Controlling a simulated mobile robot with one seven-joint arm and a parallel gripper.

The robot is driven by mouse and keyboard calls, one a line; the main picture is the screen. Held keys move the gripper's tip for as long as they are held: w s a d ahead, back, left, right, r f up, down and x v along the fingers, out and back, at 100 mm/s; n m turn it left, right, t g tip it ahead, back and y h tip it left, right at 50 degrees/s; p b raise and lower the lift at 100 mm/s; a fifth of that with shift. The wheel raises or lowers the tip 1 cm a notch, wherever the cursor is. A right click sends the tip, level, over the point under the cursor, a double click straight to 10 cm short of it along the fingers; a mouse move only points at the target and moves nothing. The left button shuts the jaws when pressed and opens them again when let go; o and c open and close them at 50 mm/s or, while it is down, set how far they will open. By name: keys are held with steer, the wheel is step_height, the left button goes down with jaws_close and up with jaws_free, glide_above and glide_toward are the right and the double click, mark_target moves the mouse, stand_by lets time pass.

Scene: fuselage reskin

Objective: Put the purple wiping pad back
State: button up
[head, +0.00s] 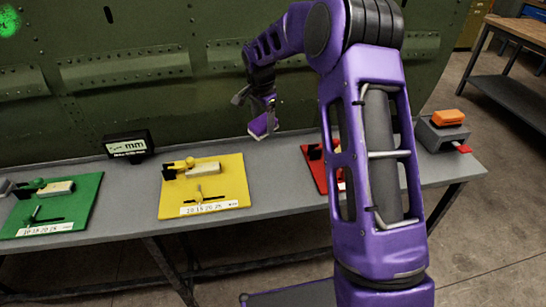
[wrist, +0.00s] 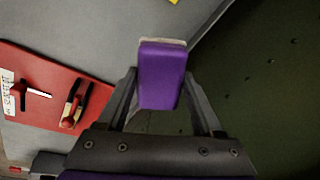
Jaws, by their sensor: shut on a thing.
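The purple wiping pad (wrist: 162,75), a purple block with a pale layer along one end, is between the fingers of my gripper (wrist: 158,90) in the wrist view. My gripper is shut on it. In the head view my gripper (head: 262,108) holds the pad (head: 262,126) in the air above the back of the grey bench (head: 275,185), close to the green fuselage. The pad is tilted there, with its pale side downward. It appears clear of the bench top.
A green board (head: 52,208), a yellow board (head: 225,188) and a red board (head: 318,172) carry small fixtures. A black display (head: 128,145) stands at the back. A grey holder (head: 438,136) with an orange block (head: 447,117) sits at the right end. Bench between yellow and red is bare.

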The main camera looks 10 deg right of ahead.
mark_target(273, 156)
steer(key=s+d+r+m+g, duration=0.2)
steer(key=s, duration=0.1)
steer(key=shift+y, duration=0.3)
step_height(273, 156, down, 10)
steer(key=shift+s+d+r+b, duration=0.15)
steer(key=shift+r+b, duration=0.1)
steer(key=shift+b, duration=0.1)
steer(key=shift+f, duration=0.1)
steer(key=o, duration=1.2)
step_height(273, 156, up, 12)
steer(key=shift+p, duration=0.35)
